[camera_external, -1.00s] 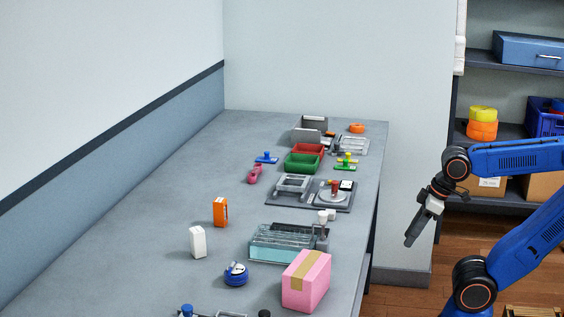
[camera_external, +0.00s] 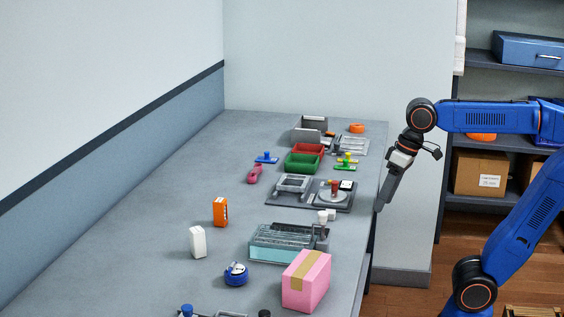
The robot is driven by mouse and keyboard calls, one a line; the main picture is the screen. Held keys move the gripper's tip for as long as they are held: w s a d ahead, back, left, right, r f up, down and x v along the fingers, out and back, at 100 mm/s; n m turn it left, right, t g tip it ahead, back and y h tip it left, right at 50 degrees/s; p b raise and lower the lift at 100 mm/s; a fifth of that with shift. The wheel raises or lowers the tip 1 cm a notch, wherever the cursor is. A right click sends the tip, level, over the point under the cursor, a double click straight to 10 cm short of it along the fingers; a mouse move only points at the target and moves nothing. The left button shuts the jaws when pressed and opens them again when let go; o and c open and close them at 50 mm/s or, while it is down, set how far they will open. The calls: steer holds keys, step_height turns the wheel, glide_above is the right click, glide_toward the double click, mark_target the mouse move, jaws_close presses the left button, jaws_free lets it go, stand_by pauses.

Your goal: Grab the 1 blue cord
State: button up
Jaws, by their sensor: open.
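No clear blue cord shows in this view. A small round blue thing with a pale top (camera_external: 236,274) sits on the table left of the pink box; I cannot tell whether it is a coiled cord. My gripper (camera_external: 380,206) hangs at the table's right edge, pointing down and slightly left. It is open and empty, seen nearly edge-on, and well away from the blue thing.
The grey table (camera_external: 150,230) holds a pink box (camera_external: 306,281), a clear teal-based case (camera_external: 288,243), an orange carton (camera_external: 220,212), a white carton (camera_external: 198,242), green (camera_external: 302,163) and red bins (camera_external: 307,150). Shelves (camera_external: 505,72) stand behind my arm. The table's left side is clear.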

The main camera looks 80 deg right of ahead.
steer(key=w+a+r+m+g, duration=0.1)
steer(key=w+a+r+m, duration=0.15)
steer(key=w+r, duration=0.3)
steer(key=w+a+r+m, duration=0.1)
steer(key=w+a+r, duration=0.3)
steer(key=w+r, duration=0.15)
step_height(320, 180, up, 6)
steer(key=m+g+h, duration=0.1)
steer(key=m+g, duration=0.2)
steer(key=m, duration=0.9)
glide_above(236, 269)
steer(key=shift+n, duration=0.25)
steer(key=f, duration=1)
steer(key=shift+s+f, duration=0.2)
steer(key=shift+f, duration=0.05)
steer(key=shift+w+f, duration=0.15)
steer(key=shift+f, duration=1.4)
steer(key=shift+w+f, duration=0.1)
steer(key=shift+f, duration=1.4)
steer(key=c, duration=1.2)
